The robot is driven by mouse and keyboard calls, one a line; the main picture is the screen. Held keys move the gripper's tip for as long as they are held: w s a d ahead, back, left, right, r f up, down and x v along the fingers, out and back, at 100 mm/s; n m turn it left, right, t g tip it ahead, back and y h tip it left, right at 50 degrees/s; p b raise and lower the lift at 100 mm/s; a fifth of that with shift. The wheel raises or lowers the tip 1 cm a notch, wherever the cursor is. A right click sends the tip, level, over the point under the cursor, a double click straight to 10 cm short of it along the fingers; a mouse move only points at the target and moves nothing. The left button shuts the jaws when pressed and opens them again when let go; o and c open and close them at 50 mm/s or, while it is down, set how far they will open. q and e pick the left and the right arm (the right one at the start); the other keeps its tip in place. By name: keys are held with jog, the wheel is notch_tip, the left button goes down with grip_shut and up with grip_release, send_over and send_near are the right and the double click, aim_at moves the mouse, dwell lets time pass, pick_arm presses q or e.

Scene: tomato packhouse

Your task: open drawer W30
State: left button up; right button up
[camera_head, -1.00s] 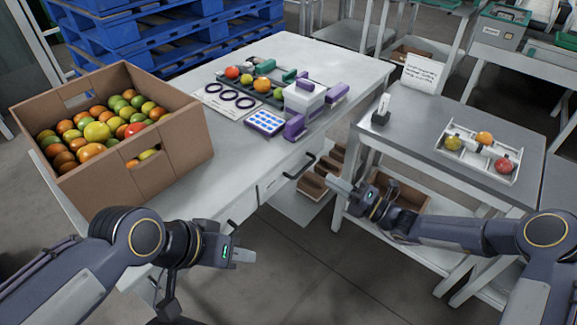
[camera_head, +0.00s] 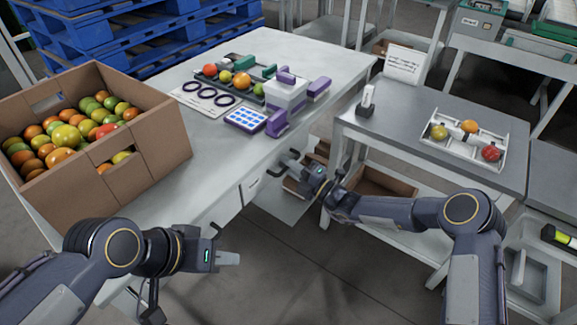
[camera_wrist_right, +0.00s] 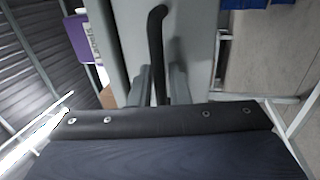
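The drawer front (camera_head: 250,190) is in the side of the long white table. The two fingers stand on either side of the near part of the bar. The fingers look apart, and I cannot see firm contact. In the head view my right gripper (camera_head: 300,167) is at the handle. My left gripper (camera_head: 228,258) is empty in front of the table, seen from the side, its finger gap unclear.
A cardboard box of tomatoes (camera_head: 150,150) stands at the table's left end. A purple and white device (camera_head: 286,94) and a blue-dotted pad (camera_head: 245,119) are on the table. A grey table (camera_head: 410,125) with a white tray (camera_head: 455,148) stands right.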

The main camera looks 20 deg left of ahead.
grip_shut()
jog(key=r+p+v, duration=0.2)
jog(key=p+v, duration=0.1)
jog(key=v, duration=0.8)
jog(key=d+r+p+v, duration=0.1)
jog(key=r+p+v, duration=0.1)
jog(key=v, duration=1)
jog(key=shift+s+r+p, duration=0.2)
jog(key=shift+p, duration=0.6)
grip_release()
